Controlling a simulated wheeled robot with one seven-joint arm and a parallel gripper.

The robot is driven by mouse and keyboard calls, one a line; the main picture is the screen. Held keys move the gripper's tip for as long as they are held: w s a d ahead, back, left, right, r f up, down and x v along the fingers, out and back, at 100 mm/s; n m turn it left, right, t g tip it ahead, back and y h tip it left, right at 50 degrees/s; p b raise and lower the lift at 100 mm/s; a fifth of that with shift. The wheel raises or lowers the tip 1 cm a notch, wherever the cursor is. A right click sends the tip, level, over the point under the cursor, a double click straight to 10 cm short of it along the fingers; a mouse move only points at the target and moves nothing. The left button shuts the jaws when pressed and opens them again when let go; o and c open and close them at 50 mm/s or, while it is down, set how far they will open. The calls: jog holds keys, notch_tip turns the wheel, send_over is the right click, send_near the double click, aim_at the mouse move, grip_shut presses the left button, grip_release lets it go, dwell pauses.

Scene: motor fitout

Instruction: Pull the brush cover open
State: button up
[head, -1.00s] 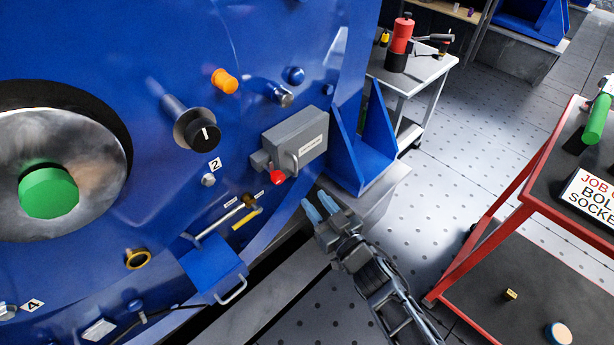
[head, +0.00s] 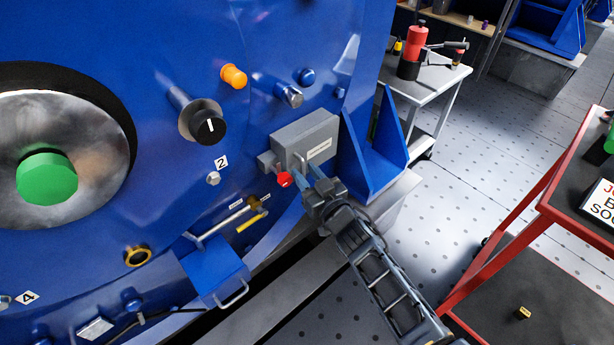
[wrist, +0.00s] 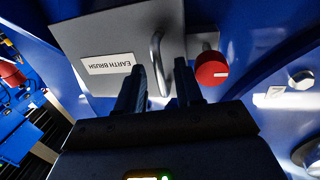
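The brush cover (head: 306,138) is a grey box on the blue motor housing. Its label reads "EARTH BRUSH", upside down in the wrist view (wrist: 110,64). A bar handle (wrist: 158,58) stands out from the cover's face, and a red knob (head: 285,180) sits beside it; the knob also shows in the wrist view (wrist: 212,69). My gripper (head: 306,172) is in front of the cover at the handle. In the wrist view its two fingers (wrist: 160,88) are apart, with the handle's lower end between them. The cover looks closed. Contact with the handle cannot be told.
A blue bracket (head: 375,150) stands just right of the cover. Below left are a blue box with a handle (head: 215,270) and a yellow-ended rod (head: 252,222). A red-framed cart (head: 520,225) stands to the right, with open floor between.

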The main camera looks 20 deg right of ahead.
grip_shut()
dwell(0.3)
dwell(1.1)
